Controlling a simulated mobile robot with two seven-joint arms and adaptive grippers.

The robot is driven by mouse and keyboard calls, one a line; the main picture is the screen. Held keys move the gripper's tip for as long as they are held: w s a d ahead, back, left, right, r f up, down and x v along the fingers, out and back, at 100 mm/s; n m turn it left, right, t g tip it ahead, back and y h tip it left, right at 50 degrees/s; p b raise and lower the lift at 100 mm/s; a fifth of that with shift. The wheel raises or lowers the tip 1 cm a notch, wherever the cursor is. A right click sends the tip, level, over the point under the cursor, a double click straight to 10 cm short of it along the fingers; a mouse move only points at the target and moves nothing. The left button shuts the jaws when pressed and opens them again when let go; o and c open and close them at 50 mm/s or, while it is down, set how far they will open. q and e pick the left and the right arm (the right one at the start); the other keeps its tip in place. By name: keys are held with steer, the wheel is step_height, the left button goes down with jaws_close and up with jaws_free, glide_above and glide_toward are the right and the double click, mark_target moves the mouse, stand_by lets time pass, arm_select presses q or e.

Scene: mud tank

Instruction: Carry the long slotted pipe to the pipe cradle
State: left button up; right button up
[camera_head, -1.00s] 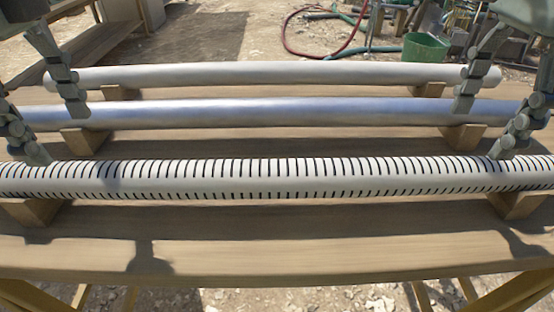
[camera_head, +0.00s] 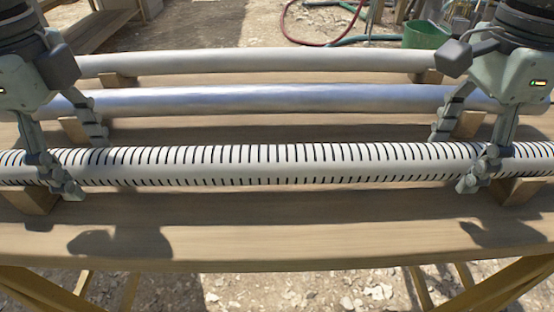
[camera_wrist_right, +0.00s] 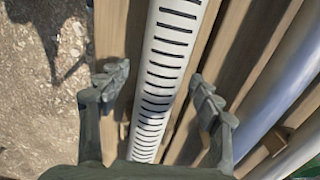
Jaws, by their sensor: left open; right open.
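The long slotted pipe (camera_head: 270,165) is white with dark cross slots and lies nearest on the bench, resting on wooden blocks. My left gripper (camera_head: 82,163) is open, one finger on the near side of the pipe and one on the far side, near its left part. My right gripper (camera_head: 456,160) is open and straddles the pipe near its right part. The right wrist view shows the slotted pipe (camera_wrist_right: 165,65) running between the spread fingers of this gripper (camera_wrist_right: 156,82). Whether the fingers touch it I cannot tell. I cannot make out a separate pipe cradle.
A metallic blue-grey pipe (camera_head: 270,101) and a plain pale pipe (camera_head: 260,62) lie parallel behind, on wooden blocks (camera_head: 518,190). The wooden bench top (camera_head: 280,225) is clear in front. A green bucket (camera_head: 424,36) and a red hose (camera_head: 290,30) are on the ground behind.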

arm_select(q)
jaws_close()
arm_select(e)
jaws_close()
